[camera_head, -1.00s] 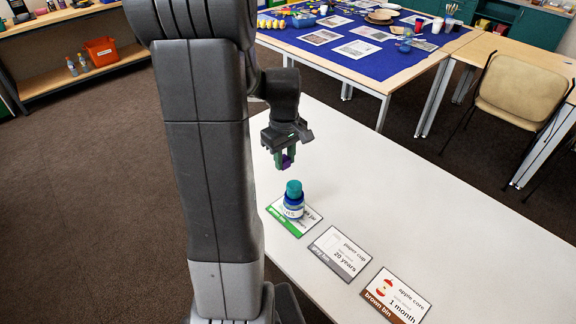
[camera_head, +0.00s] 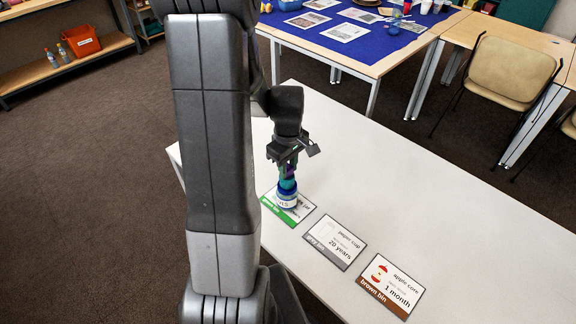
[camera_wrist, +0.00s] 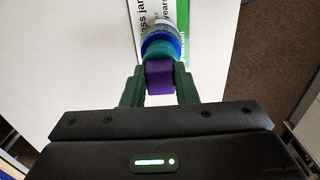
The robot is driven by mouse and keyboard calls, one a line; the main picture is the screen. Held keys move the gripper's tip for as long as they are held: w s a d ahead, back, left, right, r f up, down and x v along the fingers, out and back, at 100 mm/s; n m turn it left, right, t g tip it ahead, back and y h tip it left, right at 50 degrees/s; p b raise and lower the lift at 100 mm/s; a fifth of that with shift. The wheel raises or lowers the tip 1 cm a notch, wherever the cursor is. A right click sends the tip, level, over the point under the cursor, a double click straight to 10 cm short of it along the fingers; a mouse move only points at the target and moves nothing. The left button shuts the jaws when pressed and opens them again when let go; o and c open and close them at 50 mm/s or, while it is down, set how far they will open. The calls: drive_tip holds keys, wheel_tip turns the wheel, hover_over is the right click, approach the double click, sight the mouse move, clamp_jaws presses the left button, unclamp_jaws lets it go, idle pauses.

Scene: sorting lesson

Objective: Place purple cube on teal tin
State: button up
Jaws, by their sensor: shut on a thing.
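My gripper (camera_wrist: 160,76) is shut on the purple cube (camera_wrist: 160,83), with one green finger on each side of it. In the head view my gripper (camera_head: 286,165) is directly above or at the top of the teal tin (camera_head: 287,184), and the cube is mostly hidden between the fingers. The teal tin stands on a blue jar (camera_head: 287,197) with a white label. In the wrist view the teal tin (camera_wrist: 158,52) shows just beyond the cube, with the blue jar behind it. I cannot tell whether cube and tin touch.
The jar stands on the green-edged card (camera_head: 299,212). A grey-edged card (camera_head: 335,243) and a brown-edged card (camera_head: 391,287) lie to its right on the white table (camera_head: 440,220). The table is otherwise clear. A blue-covered table (camera_head: 345,45) and a chair (camera_head: 507,72) stand behind.

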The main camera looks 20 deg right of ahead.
sight(288, 168)
drive_tip(key=shift+f, duration=0.2)
drive_tip(key=o, duration=0.9)
drive_tip(key=shift+r, duration=0.1)
drive_tip(key=shift+o, duration=0.2)
wheel_tip(288, 168, up, 12)
